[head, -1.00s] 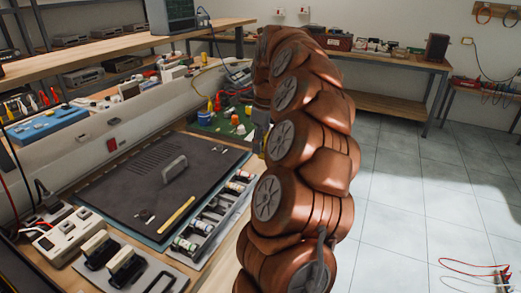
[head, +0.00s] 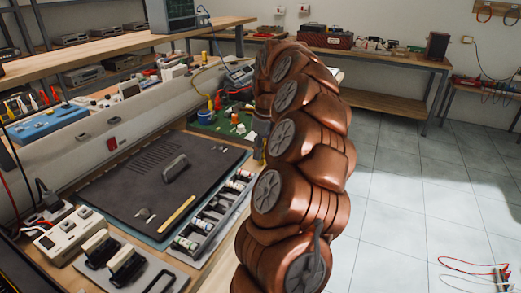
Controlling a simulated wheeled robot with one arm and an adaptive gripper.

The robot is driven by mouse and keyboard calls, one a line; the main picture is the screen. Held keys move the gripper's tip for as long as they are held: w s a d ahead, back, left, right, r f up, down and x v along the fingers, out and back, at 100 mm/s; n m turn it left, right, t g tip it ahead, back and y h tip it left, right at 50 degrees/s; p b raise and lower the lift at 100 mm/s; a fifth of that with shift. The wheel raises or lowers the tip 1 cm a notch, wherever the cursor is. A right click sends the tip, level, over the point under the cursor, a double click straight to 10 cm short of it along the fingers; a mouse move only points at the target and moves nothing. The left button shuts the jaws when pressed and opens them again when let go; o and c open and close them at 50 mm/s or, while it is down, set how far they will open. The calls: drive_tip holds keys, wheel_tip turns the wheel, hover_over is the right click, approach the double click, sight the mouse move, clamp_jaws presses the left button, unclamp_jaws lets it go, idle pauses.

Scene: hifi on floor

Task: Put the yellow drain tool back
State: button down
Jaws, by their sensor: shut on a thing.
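My copper-coloured arm rises through the middle of the head view and hides most of what is behind it. Only a dark sliver of my gripper (head: 261,127) shows at the arm's left edge, beyond the black panel. A small yellowish bit (head: 264,148) shows just below it; the gripper is shut on this thing, which is mostly hidden. I cannot tell whether it is the yellow drain tool. A slim yellow stick (head: 177,214) lies flat on the front right part of the black panel (head: 125,190), apart from my gripper.
A grey tray of cylindrical parts (head: 212,216) lies along the panel's right side. A green board (head: 215,125) with a blue pot stands behind. A white power box (head: 62,234) and black-and-cream blocks (head: 95,247) are front left. The tiled floor (head: 410,200) at right is clear except for red leads.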

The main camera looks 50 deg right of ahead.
drive_tip(key=shift+f, duration=0.15)
drive_tip(key=c, duration=0.8)
unclamp_jaws()
drive_tip(key=shift+c, duration=0.2)
drive_tip(key=shift+s+d+r, duration=0.1)
drive_tip(key=shift+s+r, duration=0.15)
drive_tip(key=shift+r, duration=1.8)
drive_tip(key=shift+s+d+r, duration=0.1)
drive_tip(key=shift+s+r, duration=0.1)
drive_tip(key=shift+r, duration=1.85)
drive_tip(key=shift+s+d+r, duration=0.1)
drive_tip(key=shift+s+r, duration=0.15)
drive_tip(key=shift+r, duration=1.8)
drive_tip(key=shift+a, duration=0.1)
